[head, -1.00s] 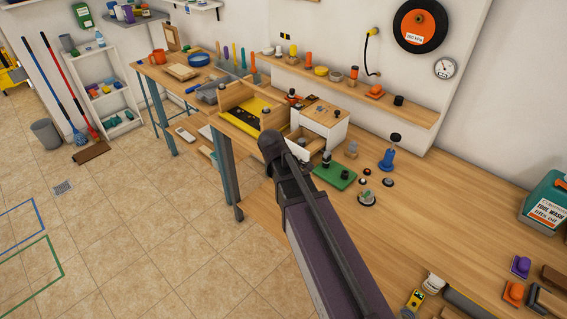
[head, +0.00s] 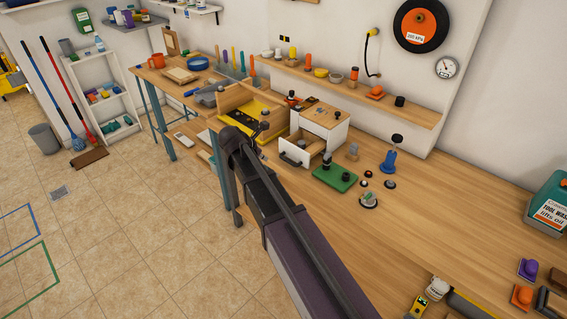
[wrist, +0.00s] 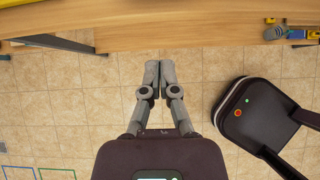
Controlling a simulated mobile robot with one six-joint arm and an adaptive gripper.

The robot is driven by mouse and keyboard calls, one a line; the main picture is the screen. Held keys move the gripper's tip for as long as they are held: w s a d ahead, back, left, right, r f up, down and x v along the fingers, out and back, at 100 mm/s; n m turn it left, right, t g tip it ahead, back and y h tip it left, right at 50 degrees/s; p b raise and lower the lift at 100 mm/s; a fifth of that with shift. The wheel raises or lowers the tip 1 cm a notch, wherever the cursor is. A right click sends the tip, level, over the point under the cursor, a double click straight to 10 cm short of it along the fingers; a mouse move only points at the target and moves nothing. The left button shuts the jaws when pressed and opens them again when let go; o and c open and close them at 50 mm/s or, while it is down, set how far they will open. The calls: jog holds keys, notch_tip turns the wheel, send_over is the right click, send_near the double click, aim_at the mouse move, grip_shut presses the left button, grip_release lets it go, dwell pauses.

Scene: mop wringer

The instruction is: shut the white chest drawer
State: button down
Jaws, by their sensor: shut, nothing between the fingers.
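The white chest (head: 335,135) with a wooden top stands on the workbench. Its drawer (head: 297,152) is pulled out toward the front left, with a dark handle on its white front. The drawer looks hollow, and a dark-topped object stands by its right side. My gripper (wrist: 152,66) shows in the wrist view with its two grey fingers together and empty. It is over the tiled floor, short of the bench edge and apart from it. In the head view my arm reaches up in front of the bench, and I cannot make out the fingers there. The drawer is not recognisable in the wrist view.
A wooden tray with a yellow front (head: 243,108) stands left of the chest. A green block (head: 335,178) lies right of the drawer, near several small knobs. The bench edge (wrist: 200,38) crosses the wrist view. Tiled floor before the bench is free.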

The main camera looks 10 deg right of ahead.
jog(key=shift+f, duration=0.1)
jog(key=w+d+r+b+x, duration=0.1)
jog(key=b+x, duration=0.7)
jog(key=x, duration=0.5)
jog(key=shift+d+r+b, duration=0.3)
jog(key=shift+d+r, duration=0.05)
dwell(0.3)
jog(key=shift+w+a, duration=0.1)
jog(key=shift+w, duration=0.15)
